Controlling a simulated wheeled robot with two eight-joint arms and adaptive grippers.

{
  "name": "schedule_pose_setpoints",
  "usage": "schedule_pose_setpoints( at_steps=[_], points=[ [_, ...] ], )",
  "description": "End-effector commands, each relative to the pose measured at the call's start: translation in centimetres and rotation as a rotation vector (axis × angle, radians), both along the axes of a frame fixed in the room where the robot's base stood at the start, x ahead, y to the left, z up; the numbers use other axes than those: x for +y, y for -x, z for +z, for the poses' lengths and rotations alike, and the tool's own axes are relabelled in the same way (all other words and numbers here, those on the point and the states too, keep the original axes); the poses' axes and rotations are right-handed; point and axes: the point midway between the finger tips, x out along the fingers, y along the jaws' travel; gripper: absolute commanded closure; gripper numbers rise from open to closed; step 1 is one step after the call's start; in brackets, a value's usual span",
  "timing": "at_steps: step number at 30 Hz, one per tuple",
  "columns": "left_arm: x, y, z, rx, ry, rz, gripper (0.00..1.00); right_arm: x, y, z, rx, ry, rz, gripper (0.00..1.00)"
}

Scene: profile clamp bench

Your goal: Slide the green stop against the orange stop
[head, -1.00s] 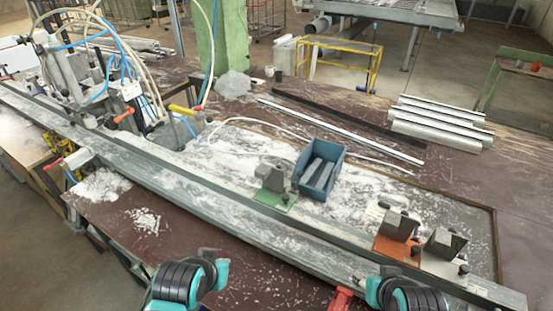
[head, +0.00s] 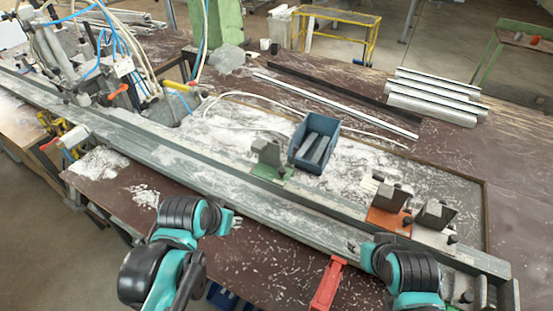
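The green stop (head: 268,155) is a grey block on a green base on the long metal rail (head: 230,193), near the middle of the picture. The orange stop (head: 391,196) is a similar block on an orange base, farther right on the rail. A clear stretch of rail separates the two. My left gripper (head: 233,221) is over the near side of the rail, below and left of the green stop and apart from it. My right gripper (head: 355,246) is below and left of the orange stop, apart from it. Both fingertip pairs are small, so their opening is unclear.
A third stop (head: 436,214) on a pale base sits just right of the orange stop. A blue bin (head: 330,130) with grey pieces stands behind the rail. A red object (head: 327,286) is at the front edge. Pipes (head: 436,95) lie at back right.

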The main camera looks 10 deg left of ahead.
Motion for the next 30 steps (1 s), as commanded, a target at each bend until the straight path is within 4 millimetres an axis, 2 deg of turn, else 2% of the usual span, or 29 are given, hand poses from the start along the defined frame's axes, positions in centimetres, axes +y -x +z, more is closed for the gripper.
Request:
schedule_pose_setpoints(
  at_steps=[1, 3, 8, 12, 18, 23, 30],
  points=[
    [-0.5, -1.8, 1.9, 0.02, -0.013, -0.057, 0.7, 0.0, 0.0, 1.2, 0.0, 0.0, 0.0, 0.57],
    [-1.3, -4.0, 3.2, 0.053, -0.031, -0.151, 0.7, 0.0, 0.0, 2.2, 0.0, 0.0, 0.0, 0.57],
    [-3.2, -9.2, 5.0, 0.112, -0.059, -0.377, 0.7, 0.0, 0.0, 4.1, 0.0, 0.0, 0.0, 0.57],
    [-4.9, -13.9, 5.4, 0.145, -0.072, -0.584, 0.7, 0.0, 0.0, 5.8, 0.0, 0.0, 0.0, 0.57],
    [-7.1, -19.3, 4.2, 0.159, -0.074, -0.852, 0.7, 0.0, 0.0, 7.7, 0.0, 0.0, 0.0, 0.57],
    [-8.0, -21.4, 3.0, 0.156, -0.07, -0.975, 0.7, 0.0, 0.0, 8.4, 0.0, 0.0, 0.0, 0.57],
    [-8.9, -22.1, 1.0, 0.153, -0.069, -1.013, 0.7, 0.0, 0.0, 8.0, 0.0, 0.0, 0.0, 0.57]
  ],
)
